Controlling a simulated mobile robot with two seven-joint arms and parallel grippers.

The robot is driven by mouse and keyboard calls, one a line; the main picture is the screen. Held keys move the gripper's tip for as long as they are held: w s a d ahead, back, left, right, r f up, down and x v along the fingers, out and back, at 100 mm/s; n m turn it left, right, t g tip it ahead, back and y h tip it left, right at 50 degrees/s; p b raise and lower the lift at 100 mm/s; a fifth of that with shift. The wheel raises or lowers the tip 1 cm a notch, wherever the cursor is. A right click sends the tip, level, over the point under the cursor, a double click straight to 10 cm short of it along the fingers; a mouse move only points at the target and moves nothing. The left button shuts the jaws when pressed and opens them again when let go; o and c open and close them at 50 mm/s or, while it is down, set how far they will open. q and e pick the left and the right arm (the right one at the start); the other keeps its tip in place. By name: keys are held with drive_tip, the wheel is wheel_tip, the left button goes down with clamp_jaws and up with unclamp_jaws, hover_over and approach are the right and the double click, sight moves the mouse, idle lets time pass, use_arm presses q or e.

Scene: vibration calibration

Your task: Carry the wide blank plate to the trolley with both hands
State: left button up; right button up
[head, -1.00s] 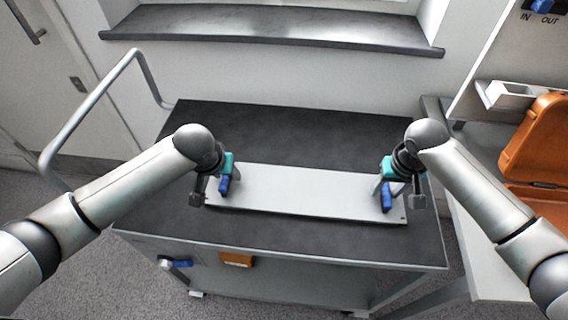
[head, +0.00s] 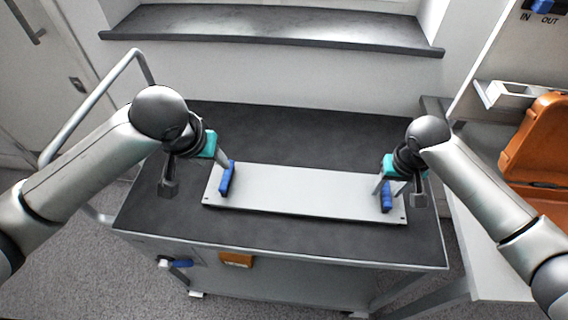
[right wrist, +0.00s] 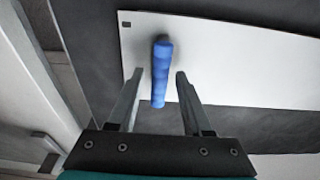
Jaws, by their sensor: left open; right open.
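The wide blank plate (head: 300,192) is a pale panel with a blue handle near each end, lying flat on the dark top of the trolley (head: 290,140). My left gripper (head: 219,163) is open, up and to the left of the left blue handle (head: 227,179), apart from it as far as I can tell. My right gripper (head: 391,189) is open at the right blue handle (head: 387,197). In the right wrist view my right gripper's fingers (right wrist: 158,88) stand apart either side of the blue handle (right wrist: 161,70), with gaps on both sides.
A grey push rail (head: 95,105) rises at the trolley's left end. An orange case (head: 540,140) stands on the bench at the right. A window sill (head: 270,27) runs along the wall behind. The trolley top behind the plate is clear.

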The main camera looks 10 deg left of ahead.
wheel_tip(320, 180, up, 11)
drive_tip(key=s, duration=0.1)
drive_tip(key=shift+s, duration=0.35)
idle(0.3)
